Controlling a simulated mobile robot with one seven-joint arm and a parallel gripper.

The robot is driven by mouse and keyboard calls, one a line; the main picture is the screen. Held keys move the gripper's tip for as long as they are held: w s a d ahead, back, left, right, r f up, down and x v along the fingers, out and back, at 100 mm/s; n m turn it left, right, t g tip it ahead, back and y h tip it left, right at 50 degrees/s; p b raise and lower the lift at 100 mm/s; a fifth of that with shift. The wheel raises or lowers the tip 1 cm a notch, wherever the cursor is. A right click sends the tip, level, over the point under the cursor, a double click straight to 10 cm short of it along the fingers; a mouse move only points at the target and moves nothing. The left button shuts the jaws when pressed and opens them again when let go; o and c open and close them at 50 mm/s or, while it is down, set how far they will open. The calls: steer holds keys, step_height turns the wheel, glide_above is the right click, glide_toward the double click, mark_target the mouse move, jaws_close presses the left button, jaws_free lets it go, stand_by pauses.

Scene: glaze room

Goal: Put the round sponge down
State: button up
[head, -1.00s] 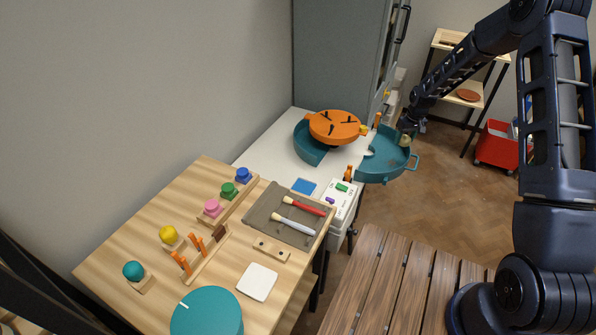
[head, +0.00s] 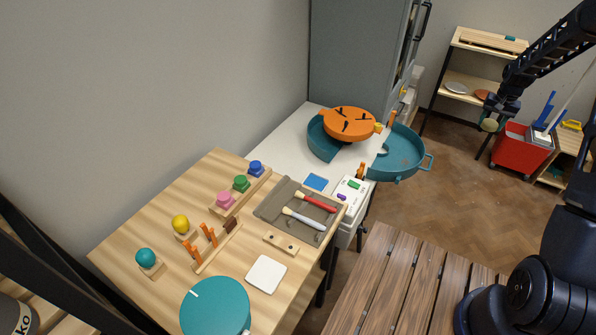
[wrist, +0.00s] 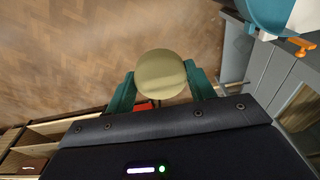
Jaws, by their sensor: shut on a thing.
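The round sponge (wrist: 160,74) is pale yellow-green and sits between the two teal fingers of my gripper (wrist: 161,87) in the wrist view. My gripper is shut on it. In the head view, the sponge (head: 489,125) hangs at the end of my arm, at the right, in front of the red bin.
A teal basin (head: 400,158) projects from the white table beside an orange wheel head (head: 350,124). A wooden bench (head: 375,290) is in front. A red bin (head: 520,155) and a wooden shelf (head: 470,85) stand at the right. Floor (head: 440,200) between them is clear.

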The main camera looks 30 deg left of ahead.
steer(key=s+a+n, duration=0.2)
steer(key=a+n, duration=0.2)
steer(key=a, duration=1.4)
steer(key=n+g+y, duration=0.1)
steer(key=n, duration=1.1)
glide_above(294, 170)
step_height(294, 170, down, 3)
steer(key=f, duration=1.9)
steer(key=shift+d+f, duration=0.2)
steer(key=shift+f, duration=0.1)
steer(key=o, duration=1)
steer(key=shift+f, duration=0.1)
steer(key=shift+o, duration=0.2)
step_height(294, 170, up, 12)
steer(key=d, duration=0.1)
steer(key=shift+d, duration=0.25)
